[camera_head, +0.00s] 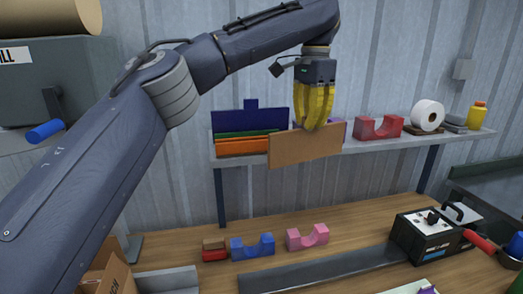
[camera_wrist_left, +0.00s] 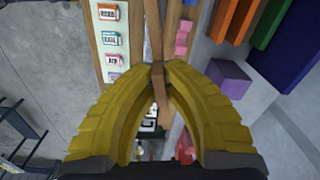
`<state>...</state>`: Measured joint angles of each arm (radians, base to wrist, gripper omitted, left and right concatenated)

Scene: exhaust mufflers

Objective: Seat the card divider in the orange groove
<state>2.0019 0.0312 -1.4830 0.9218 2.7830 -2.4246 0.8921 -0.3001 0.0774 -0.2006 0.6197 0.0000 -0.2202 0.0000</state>
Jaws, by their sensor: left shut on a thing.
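The card divider (camera_head: 304,147) is a flat brown board, held upright in front of the wall shelf. My left gripper (camera_head: 314,126) is shut on its top edge from above. In the left wrist view the fingertips (camera_wrist_left: 158,70) meet on the divider (camera_wrist_left: 154,34), seen nearly edge-on. The orange part (camera_head: 242,146) of the rack stands left of the divider, in front of green and blue parts. In the left wrist view the orange strip (camera_wrist_left: 232,20) lies to the upper right, apart from the divider. My right gripper is not in view.
The shelf (camera_head: 385,143) also carries a purple block (camera_wrist_left: 230,78), a red cradle (camera_head: 378,128), a white roll (camera_head: 427,115) and a yellow bottle (camera_head: 477,115). Blue (camera_head: 252,248) and pink (camera_head: 307,238) cradles stand on the wooden bench below.

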